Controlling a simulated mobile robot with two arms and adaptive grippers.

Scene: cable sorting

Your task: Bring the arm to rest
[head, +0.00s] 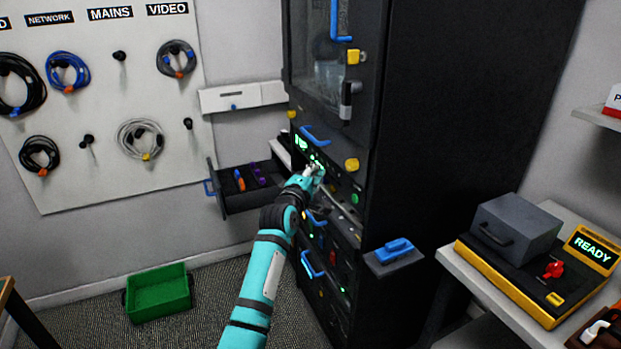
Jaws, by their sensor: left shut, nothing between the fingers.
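My left arm reaches in from the bottom of the head view, and its left gripper (314,171) is shut and empty. I cannot tell whether the fingertips touch the panel. The gripper and wrist hide part of the panel behind them. My right gripper is not in view.
An open drawer (208,187) with small coloured items juts out left of the gripper. A blue-handled ledge (393,255) sticks out at the cabinet's lower right. A green bin (158,293) stands on the floor. A cable board (100,90) hangs left; a yellow-black READY unit (515,290) sits right.

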